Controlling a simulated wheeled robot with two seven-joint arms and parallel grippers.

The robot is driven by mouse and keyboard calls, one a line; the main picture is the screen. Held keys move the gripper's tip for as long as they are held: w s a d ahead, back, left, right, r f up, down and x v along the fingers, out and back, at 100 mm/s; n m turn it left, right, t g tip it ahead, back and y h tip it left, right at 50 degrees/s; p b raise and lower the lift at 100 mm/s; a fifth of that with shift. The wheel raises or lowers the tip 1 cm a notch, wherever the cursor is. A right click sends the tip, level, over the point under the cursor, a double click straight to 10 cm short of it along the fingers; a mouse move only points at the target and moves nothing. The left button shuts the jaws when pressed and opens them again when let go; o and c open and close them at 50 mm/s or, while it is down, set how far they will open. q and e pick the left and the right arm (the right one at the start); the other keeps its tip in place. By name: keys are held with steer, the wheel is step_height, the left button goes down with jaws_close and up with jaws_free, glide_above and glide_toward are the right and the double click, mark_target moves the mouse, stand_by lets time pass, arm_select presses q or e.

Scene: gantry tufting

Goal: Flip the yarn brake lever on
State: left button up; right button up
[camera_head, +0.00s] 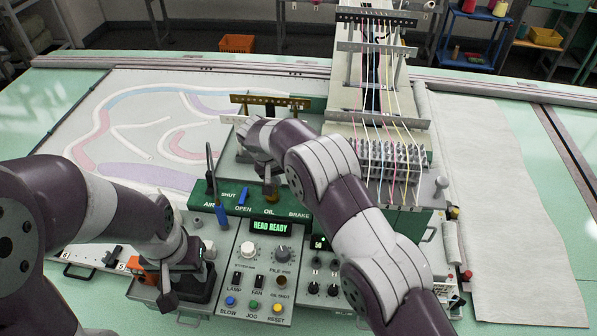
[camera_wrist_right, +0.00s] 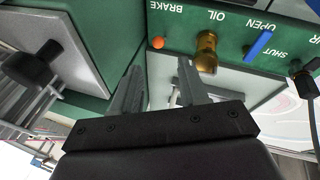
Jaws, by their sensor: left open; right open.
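The BRAKE label (camera_head: 299,215) is at the right end of the green control panel (camera_head: 232,207), where my right arm partly covers the area. In the right wrist view the BRAKE label (camera_wrist_right: 165,7) appears upside down, with a small orange knob (camera_wrist_right: 158,42) beside it. I cannot make out a lever shaft or its position. My right gripper (camera_wrist_right: 157,88) is open and empty, its fingers pointing toward the panel below the knob, apart from it. My left gripper (camera_head: 184,285) is open, low at the left of the console.
A brass oil fitting (camera_wrist_right: 206,50) and blue valve handle (camera_wrist_right: 260,45) sit close beside the knob. Taut yarns (camera_head: 385,130) run over the machine at right. Console knobs (camera_head: 248,249) lie in front.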

steer(key=w+d+f+n, duration=0.1)
steer(key=f+n, duration=0.1)
steer(key=f, duration=0.1)
steer(key=w+d+f+n+b, duration=0.1)
steer(key=f+n, duration=0.2)
steer(key=w+d+f+n+b, duration=0.1)
steer(key=f+n, duration=0.1)
steer(key=f, duration=0.2)
steer(key=shift+w+d+f+n, duration=0.1)
steer(key=shift+w+d+n, duration=0.05)
steer(key=shift+w+n, duration=0.15)
steer(key=shift+d+f, duration=0.2)
steer(key=shift+f, duration=0.5)
jaws_close()
steer(key=shift+f, duration=0.1)
